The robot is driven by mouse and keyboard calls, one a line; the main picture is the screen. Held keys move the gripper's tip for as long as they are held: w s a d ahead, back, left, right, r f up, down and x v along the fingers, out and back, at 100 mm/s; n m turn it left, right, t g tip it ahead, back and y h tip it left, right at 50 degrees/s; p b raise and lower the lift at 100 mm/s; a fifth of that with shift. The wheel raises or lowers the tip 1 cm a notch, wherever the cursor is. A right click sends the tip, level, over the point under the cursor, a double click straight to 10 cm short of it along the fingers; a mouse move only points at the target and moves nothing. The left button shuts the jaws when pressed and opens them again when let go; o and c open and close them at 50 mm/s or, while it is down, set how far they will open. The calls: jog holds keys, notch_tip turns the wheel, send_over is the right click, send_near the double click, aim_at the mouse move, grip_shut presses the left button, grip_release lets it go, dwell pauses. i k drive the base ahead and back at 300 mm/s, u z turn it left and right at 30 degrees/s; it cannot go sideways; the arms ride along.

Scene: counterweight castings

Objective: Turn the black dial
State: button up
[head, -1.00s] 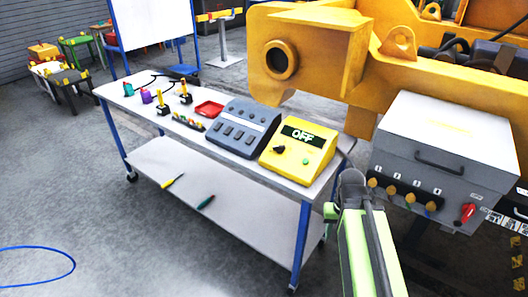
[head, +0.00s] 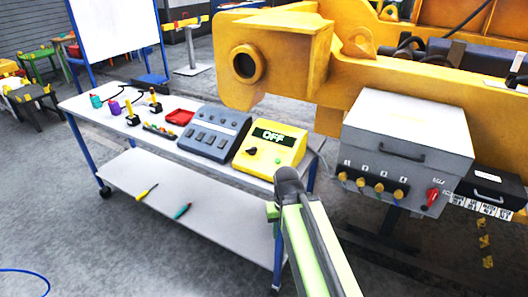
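The black dial (head: 252,151) is a small knob on the sloped front of a yellow control box (head: 284,153). The box has a dark display reading "OFF" (head: 270,136) and a small green button (head: 278,161) right of the dial. It stands at the right end of a white-topped bench. My green arm (head: 308,245) rises from the bottom of the head view, and its dark rounded joint (head: 288,182) shows just below the box. The dial is in plain sight, with nothing touching it. My gripper's fingers are not visible.
A grey switch box (head: 213,137) stands left of the yellow box, with a red tray (head: 180,117) and joysticks beyond. A big yellow casting (head: 275,60) looms behind. A grey box with yellow knobs (head: 408,140) is at right. Open floor (head: 90,235) lies front left.

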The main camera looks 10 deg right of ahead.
aim_at(252, 150)
jog(key=z, duration=6)
jog(key=i, duration=0.1)
jog(key=z, duration=2.05)
jog(key=k, duration=0.7)
jog(key=z, duration=1.75)
jog(key=i, duration=1)
